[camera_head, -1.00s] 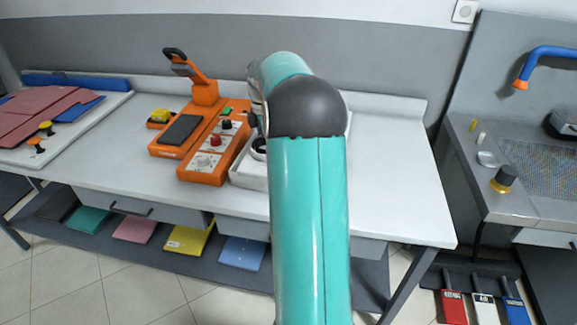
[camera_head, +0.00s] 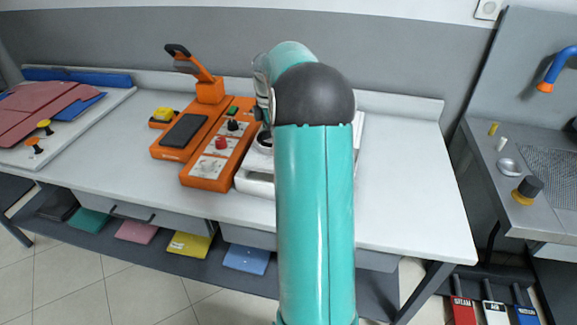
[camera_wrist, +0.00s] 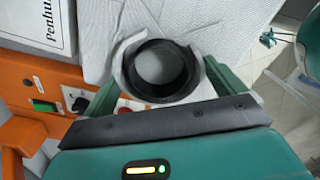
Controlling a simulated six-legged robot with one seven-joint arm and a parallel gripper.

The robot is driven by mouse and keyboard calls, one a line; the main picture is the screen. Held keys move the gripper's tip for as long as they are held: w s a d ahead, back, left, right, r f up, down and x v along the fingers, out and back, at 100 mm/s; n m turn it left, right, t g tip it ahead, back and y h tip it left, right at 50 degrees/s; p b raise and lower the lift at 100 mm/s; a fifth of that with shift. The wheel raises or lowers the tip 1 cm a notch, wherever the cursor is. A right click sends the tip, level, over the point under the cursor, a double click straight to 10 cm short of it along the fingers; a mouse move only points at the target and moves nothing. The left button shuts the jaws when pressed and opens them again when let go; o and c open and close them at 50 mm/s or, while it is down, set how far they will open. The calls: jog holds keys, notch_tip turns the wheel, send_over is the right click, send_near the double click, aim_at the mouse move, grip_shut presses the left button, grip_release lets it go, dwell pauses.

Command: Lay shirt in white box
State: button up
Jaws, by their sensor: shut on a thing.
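The shirt (camera_wrist: 225,22) looks like white, finely patterned cloth at the top of the wrist view. Its ring-shaped collar (camera_wrist: 117,62), white outside and dark inside, lies between the green fingers of my gripper (camera_wrist: 160,88). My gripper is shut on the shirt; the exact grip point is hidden. In the head view the collar (camera_head: 264,141) shows just left of my arm, which hides most of the shirt and the gripper. A white box-like shape (camera_head: 252,184) sits on the table under it, mostly hidden. I cannot tell whether the shirt touches it.
An orange machine (camera_head: 208,170) with knobs and a raised handle stands close on the left. Farther left lie red and blue folded pieces (camera_head: 45,108) on a white board. The white table (camera_head: 408,205) is clear to the right. A grey counter (camera_head: 490,170) stands beyond a gap.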

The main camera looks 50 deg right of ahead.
jog(key=f, duration=0.3)
jog(key=shift+d+f, duration=0.15)
jog(key=shift+d, duration=0.05)
jog(key=shift+a+f, duration=0.15)
jog(key=shift+f, duration=0.2)
jog(key=shift+s+f, duration=0.1)
jog(key=shift+f, duration=2.3)
jog(key=o, duration=1.5)
jog(key=shift+f, duration=0.1)
notch_tip(320, 180, up, 12)
jog(key=shift+r, duration=0.15)
